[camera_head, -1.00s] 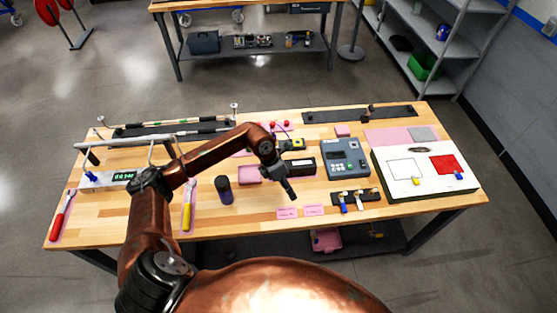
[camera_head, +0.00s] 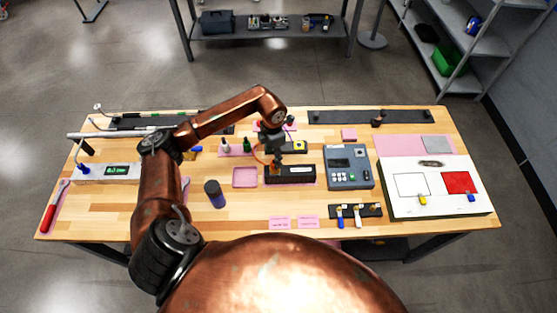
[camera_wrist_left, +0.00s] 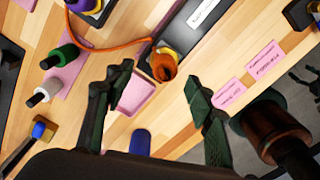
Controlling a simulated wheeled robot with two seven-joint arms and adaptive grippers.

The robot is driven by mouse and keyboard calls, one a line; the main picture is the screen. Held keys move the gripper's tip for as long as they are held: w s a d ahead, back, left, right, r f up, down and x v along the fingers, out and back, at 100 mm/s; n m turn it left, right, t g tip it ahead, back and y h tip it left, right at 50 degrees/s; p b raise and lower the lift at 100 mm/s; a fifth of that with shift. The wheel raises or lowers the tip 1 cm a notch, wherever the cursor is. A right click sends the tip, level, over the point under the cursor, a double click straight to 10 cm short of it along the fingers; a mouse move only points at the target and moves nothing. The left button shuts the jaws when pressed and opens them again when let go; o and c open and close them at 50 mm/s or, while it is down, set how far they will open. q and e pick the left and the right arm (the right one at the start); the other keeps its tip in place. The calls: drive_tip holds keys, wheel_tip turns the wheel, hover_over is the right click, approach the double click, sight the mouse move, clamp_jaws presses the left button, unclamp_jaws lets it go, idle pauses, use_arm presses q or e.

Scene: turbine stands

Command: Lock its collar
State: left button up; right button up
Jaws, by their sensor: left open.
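My left gripper (camera_head: 275,158) points down at the left end of a black box (camera_head: 292,174) on the table. The left wrist view shows its two dark fingers (camera_wrist_left: 158,80) spread apart and empty. Between and just beyond the tips is a round orange plug with a yellow collar (camera_wrist_left: 163,66) at the end of the black box (camera_wrist_left: 205,22), which bears a white label. An orange cable (camera_wrist_left: 110,48) curves away from it. The fingers look apart from the collar; their height above it is hard to judge. The gripper partly hides the collar in the head view.
A pink tray (camera_head: 245,186) and a dark blue cylinder (camera_head: 214,194) stand left of the box. A grey keypad device (camera_head: 348,180) is close on its right. Small bottles (camera_head: 247,145) stand behind. Pink labels (camera_head: 280,222) lie in front, with bare wood around.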

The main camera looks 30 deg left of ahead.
use_arm(q)
drive_tip(key=f, duration=0.1)
drive_tip(key=f+p, duration=0.1)
drive_tip(key=f, duration=0.3)
drive_tip(key=shift+s+d, duration=0.1)
drive_tip(key=shift+d, duration=0.3)
drive_tip(key=shift+a+f+p, duration=0.1)
drive_tip(key=shift+f+p, duration=0.3)
drive_tip(key=shift+f, duration=0.3)
drive_tip(key=c, duration=0.9)
drive_tip(key=shift+c, duration=1.4)
use_arm(e)
drive_tip(key=s, duration=0.1)
drive_tip(key=s+r, duration=0.1)
drive_tip(key=shift+s+r, duration=0.3)
